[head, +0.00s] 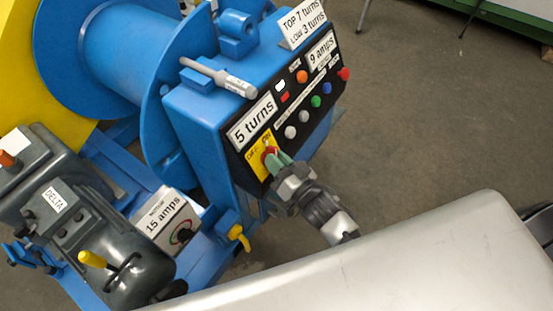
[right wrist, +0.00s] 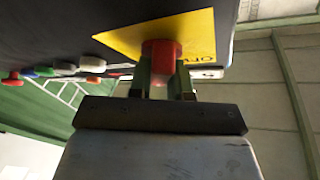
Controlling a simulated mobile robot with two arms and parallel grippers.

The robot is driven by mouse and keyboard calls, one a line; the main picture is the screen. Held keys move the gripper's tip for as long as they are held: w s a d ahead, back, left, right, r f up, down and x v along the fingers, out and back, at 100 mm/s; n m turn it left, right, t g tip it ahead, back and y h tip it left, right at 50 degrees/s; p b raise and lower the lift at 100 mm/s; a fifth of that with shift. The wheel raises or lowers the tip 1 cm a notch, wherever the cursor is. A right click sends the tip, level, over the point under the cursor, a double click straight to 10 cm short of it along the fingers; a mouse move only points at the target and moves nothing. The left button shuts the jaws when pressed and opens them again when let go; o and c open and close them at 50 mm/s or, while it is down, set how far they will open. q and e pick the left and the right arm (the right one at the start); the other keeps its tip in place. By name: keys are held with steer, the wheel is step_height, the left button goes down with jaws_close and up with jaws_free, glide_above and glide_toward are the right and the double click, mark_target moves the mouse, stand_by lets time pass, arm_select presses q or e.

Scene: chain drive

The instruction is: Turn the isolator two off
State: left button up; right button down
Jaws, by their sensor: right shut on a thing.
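The isolator is a red knob (right wrist: 158,56) on a yellow plate (right wrist: 120,40), with part of the word OFF or ON showing at the plate's edge. In the head view the yellow plate (head: 258,159) is at the lower left of the black control panel, and the red knob (head: 269,153) is mostly covered. My right gripper (head: 279,160) reaches up from the lower right with its greenish fingers shut on the red knob. The right wrist view shows the fingers (right wrist: 161,80) on both sides of the knob. The knob's exact turn angle is hard to tell. My left gripper is not in view.
The blue machine (head: 190,130) carries several coloured buttons (head: 314,101) beside the isolator. A grey-handled tool (head: 220,77) lies on its top edge. A grey motor unit (head: 60,215) with a yellow lever (head: 92,259) stands at left. The floor at right is clear.

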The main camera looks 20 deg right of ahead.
steer(key=n+g+y, duration=0.1)
steer(key=n+y, duration=0.1)
steer(key=n, duration=0.1)
steer(key=n+g+y, duration=0.1)
steer(key=n+y, duration=0.1)
steer(key=n, duration=0.2)
steer(key=n+g+y, duration=0.1)
steer(key=n+y, duration=0.1)
steer(key=n, duration=0.2)
steer(key=shift+w+d, duration=0.1)
steer(key=shift+d, duration=0.05)
steer(key=n+g+y, duration=0.1)
steer(key=n, duration=0.1)
steer(key=n+g+y, duration=0.1)
steer(key=n+g, duration=0.1)
steer(key=n, duration=0.1)
steer(key=shift+p, duration=0.4)
steer(key=shift+n+g+y+p, duration=0.35)
steer(key=shift+n+g, duration=1.05)
steer(key=shift+n, duration=1.3)
steer(key=c, duration=1)
jaws_free()
steer(key=shift+c, duration=0.2)
steer(key=v, duration=1)
steer(key=shift+d+b, duration=0.4)
steer(key=shift+d, duration=0.05)
steer(key=shift+r, duration=0.1)
